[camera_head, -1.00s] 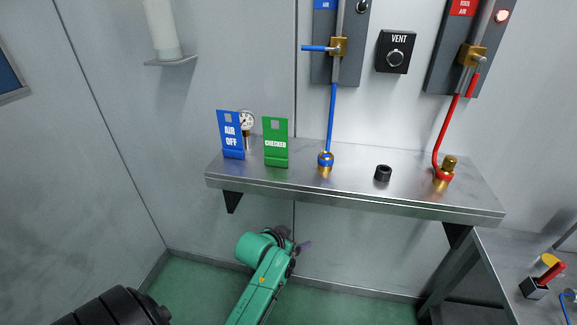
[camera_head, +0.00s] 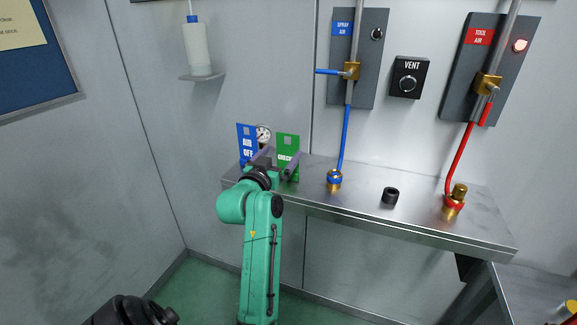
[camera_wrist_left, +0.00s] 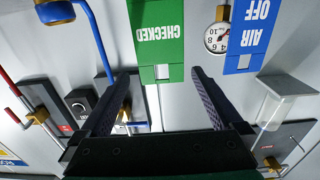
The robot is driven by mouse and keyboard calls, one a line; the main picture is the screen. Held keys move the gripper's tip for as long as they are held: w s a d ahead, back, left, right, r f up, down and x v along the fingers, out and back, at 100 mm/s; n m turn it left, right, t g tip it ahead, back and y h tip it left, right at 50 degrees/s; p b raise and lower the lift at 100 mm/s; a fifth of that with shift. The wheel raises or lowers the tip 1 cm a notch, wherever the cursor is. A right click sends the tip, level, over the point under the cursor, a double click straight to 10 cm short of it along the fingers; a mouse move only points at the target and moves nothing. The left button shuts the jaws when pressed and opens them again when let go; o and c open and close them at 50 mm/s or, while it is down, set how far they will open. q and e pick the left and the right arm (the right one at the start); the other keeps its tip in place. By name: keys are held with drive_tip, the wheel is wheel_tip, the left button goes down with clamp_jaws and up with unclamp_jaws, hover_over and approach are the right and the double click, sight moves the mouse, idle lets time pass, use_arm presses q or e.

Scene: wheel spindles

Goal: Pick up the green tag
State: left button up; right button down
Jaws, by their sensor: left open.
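The green tag (camera_head: 288,142), marked CHECKED, stands upright near the left end of the metal shelf (camera_head: 420,220). In the left wrist view the green tag (camera_wrist_left: 158,32) shows upside down, just beyond the fingertips and roughly centred between them. My left gripper (camera_head: 277,160) is open and empty, in front of the tag at the shelf's front edge, and hides part of its lower half. In the left wrist view the fingers of my left gripper (camera_wrist_left: 163,78) are spread wide on either side of the tag's line. My right gripper is not in view.
A blue AIR OFF tag (camera_head: 246,138) stands close left of the green one, with a gauge (camera_head: 264,135) behind. To the right are a blue hose fitting (camera_head: 334,180), a black ring (camera_head: 390,195) and a brass fitting with a red hose (camera_head: 455,200).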

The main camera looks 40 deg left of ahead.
sight(287, 145)
use_arm(q)
drive_tip(key=p+x, duration=0.3)
drive_tip(key=x, duration=0.5)
drive_tip(key=shift+w+a, duration=0.2)
drive_tip(key=shift+w, duration=0.1)
drive_tip(key=shift+w+a+f, duration=0.15)
drive_tip(key=shift+w+f, duration=0.15)
drive_tip(key=shift+s+r, duration=0.1)
drive_tip(key=c, duration=1.5)
clamp_jaws()
